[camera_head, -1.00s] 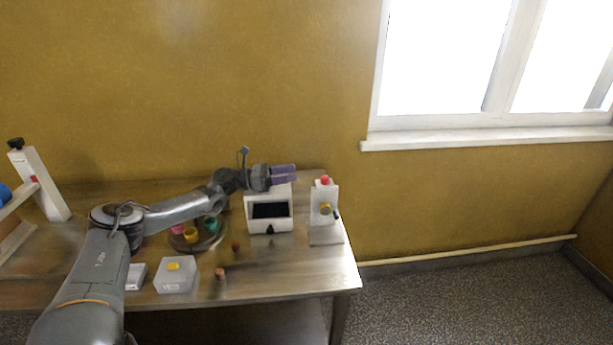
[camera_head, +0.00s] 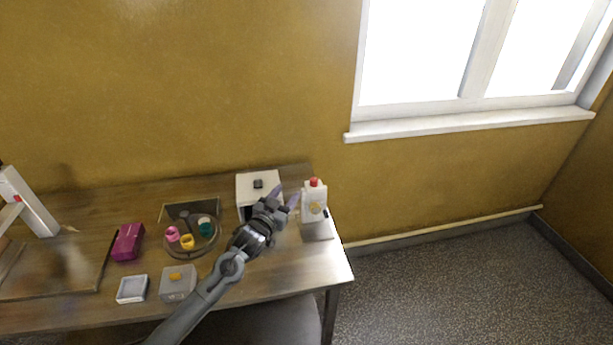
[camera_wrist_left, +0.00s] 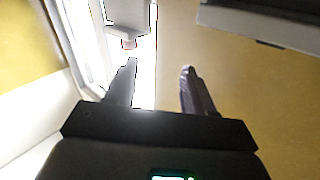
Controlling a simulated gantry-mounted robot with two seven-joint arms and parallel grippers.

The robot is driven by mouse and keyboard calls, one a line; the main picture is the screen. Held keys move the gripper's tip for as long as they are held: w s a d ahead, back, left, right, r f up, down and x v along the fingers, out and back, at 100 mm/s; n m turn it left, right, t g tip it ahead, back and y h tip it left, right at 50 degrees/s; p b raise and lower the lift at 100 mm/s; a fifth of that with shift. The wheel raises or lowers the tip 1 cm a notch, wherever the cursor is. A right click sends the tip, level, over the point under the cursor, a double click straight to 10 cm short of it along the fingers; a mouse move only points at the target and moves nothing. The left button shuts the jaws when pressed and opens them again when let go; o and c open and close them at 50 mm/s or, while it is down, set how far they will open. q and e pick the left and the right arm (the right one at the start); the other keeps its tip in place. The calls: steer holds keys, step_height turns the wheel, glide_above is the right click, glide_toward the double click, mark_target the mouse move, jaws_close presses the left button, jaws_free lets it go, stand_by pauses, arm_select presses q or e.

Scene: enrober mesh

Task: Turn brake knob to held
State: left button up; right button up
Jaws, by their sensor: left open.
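No label reading brake or held can be made out. My left gripper (camera_head: 286,197) is open and empty, just left of this unit, with its fingers pointing towards it. It appears apart from the knob, though depth is hard to judge. In the left wrist view the open fingers (camera_wrist_left: 160,66) have nothing between them, and the picture is partly overexposed. My right gripper is out of view.
A white box (camera_head: 258,184) stands behind the left gripper, partly hidden. A round tray (camera_head: 205,247) with small coloured cups, a grey box (camera_head: 178,288), a white dish (camera_head: 132,289) and a magenta box (camera_head: 128,242) lie further left. The table's right front corner is clear.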

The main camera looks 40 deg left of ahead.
mark_target(312, 182)
arm_select(q)
steer(key=shift+n+h, duration=0.3)
steer(key=shift+h, duration=0.4)
steer(key=w, duration=0.3)
steer(key=w+d, duration=0.1)
steer(key=w, duration=0.3)
steer(key=w+d, duration=0.1)
steer(key=w, duration=0.3)
steer(key=shift+w+r+b, duration=0.1)
steer(key=shift+r+b, duration=0.2)
steer(key=shift+b, duration=0.1)
